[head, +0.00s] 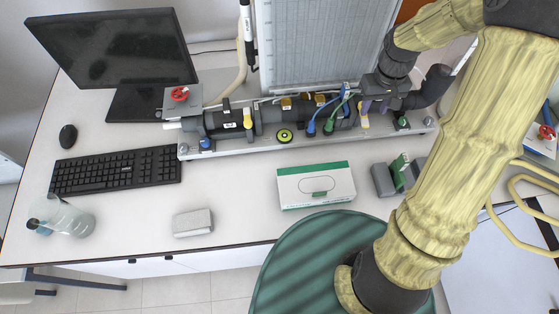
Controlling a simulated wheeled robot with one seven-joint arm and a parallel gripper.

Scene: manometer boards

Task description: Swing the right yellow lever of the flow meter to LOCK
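The flow meter (283,120) is a dark horizontal pipe assembly on a grey rail along the back of the desk. Its right yellow lever (364,121) hangs down near the right end of the pipe. A left yellow lever (247,121) shows near the left end. My gripper (376,102) is at the right end of the meter, pointing down, just above and right of the right yellow lever. Its fingers are small and dark against the dark pipe, so I cannot tell whether they touch the lever or are open. Any LOCK marking is too small to read.
Blue (312,125) and green (329,124) levers sit close left of the right yellow lever. A tall gauge board (325,40) stands behind. A green-and-white box (315,185), a grey block (192,222) and a keyboard (117,170) lie in front. My arm covers the right side.

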